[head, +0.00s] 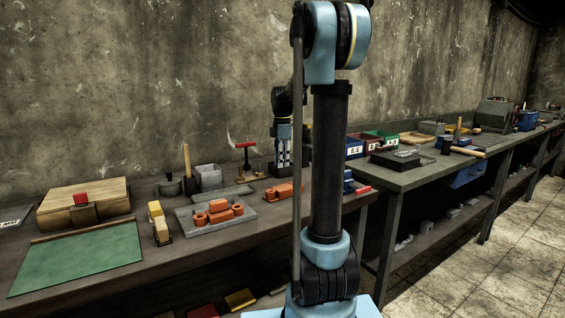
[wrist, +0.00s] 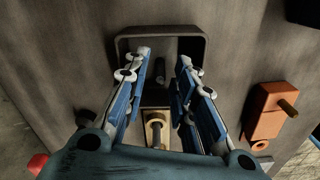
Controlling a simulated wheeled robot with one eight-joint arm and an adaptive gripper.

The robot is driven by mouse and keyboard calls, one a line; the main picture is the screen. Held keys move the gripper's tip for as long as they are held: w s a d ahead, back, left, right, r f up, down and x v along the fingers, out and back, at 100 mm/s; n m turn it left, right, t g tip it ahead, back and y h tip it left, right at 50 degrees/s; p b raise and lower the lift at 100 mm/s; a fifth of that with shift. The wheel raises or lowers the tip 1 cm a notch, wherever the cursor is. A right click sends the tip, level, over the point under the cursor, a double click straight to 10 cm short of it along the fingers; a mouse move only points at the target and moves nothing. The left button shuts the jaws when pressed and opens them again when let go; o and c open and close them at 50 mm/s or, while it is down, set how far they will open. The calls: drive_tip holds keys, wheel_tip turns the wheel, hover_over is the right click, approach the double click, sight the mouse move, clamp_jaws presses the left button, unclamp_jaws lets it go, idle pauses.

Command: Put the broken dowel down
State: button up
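My gripper (wrist: 164,62) is open in the wrist view, its two blue-and-pale fingers well apart with nothing pinched between them. A short dark cylinder (wrist: 159,73), possibly the broken dowel, shows in the gap between the fingers; it touches neither finger. It appears within a dark, rounded rectangular frame or tray (wrist: 160,32) on the workbench. In the head view my gripper (head: 283,160) is over the bench behind my arm, too small there to judge its fingers. I cannot make out a broken end on any dowel.
A pale wooden block with a grey peg (wrist: 157,130) lies nearer, between the fingers. An orange block with a wooden dowel (wrist: 266,112) is at right. The bench also holds a grey plate with orange pieces (head: 240,222), a green mat (head: 80,255) and a wooden case (head: 55,208).

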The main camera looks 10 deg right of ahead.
wheel_tip(320, 180, up, 12)
idle(0.8)
drive_tip(key=shift+r, duration=0.1)
